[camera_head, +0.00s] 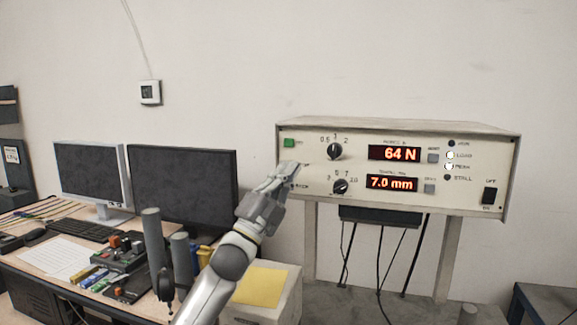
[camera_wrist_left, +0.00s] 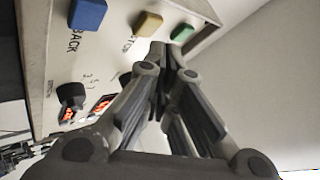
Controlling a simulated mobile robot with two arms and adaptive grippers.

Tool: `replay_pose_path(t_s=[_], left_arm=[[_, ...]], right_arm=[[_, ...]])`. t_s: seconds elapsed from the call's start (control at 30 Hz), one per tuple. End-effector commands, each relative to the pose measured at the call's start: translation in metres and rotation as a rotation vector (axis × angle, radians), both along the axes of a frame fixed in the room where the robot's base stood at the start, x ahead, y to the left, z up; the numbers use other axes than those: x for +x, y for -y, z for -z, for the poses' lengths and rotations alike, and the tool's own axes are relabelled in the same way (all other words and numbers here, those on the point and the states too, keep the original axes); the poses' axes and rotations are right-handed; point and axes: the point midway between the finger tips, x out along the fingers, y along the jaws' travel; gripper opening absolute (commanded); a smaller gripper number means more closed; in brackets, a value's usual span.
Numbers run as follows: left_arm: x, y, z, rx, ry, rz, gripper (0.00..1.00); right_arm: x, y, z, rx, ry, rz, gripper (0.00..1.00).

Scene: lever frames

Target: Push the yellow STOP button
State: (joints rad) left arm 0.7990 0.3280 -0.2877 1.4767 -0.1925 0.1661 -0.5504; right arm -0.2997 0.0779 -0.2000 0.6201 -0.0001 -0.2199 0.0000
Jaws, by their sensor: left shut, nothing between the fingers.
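The yellow STOP button (camera_wrist_left: 148,24) shows in the left wrist view, square and raised from the panel, between the blue BACK button (camera_wrist_left: 88,14) and a green button (camera_wrist_left: 182,33). In the head view the green button (camera_head: 289,142) shows at the panel's upper left; the yellow one is hidden behind my gripper. My left gripper (camera_head: 290,170) is shut and empty, its fingertips in front of the panel's left side. In the left wrist view the fingertips (camera_wrist_left: 160,52) lie close by the yellow button, toward the green side; whether they touch cannot be told. My right gripper is not in view.
The control box (camera_head: 400,205) has knobs, red displays reading 64 N and 7.0 mm, and a black switch (camera_head: 489,196) at right. Monitors (camera_head: 185,185), a keyboard (camera_head: 90,230) and small devices stand on the desk at left. A yellow sheet (camera_head: 262,287) lies below my arm.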

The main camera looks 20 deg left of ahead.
Motion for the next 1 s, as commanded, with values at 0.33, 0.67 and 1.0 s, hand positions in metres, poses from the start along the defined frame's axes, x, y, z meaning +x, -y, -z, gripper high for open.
replay_pose_path(t_s=[0.33, 0.67, 1.0], left_arm=[[-0.031, -0.001, 0.000, 0.001, 0.000, 0.001, 0.00], [-0.050, -0.002, 0.000, 0.000, 0.000, 0.000, 0.00], [-0.049, -0.002, 0.000, 0.000, 0.000, 0.000, 0.00]], right_arm=[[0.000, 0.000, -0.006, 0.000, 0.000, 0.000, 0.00], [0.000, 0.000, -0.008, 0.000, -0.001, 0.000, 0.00], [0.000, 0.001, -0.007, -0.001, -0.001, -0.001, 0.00]])
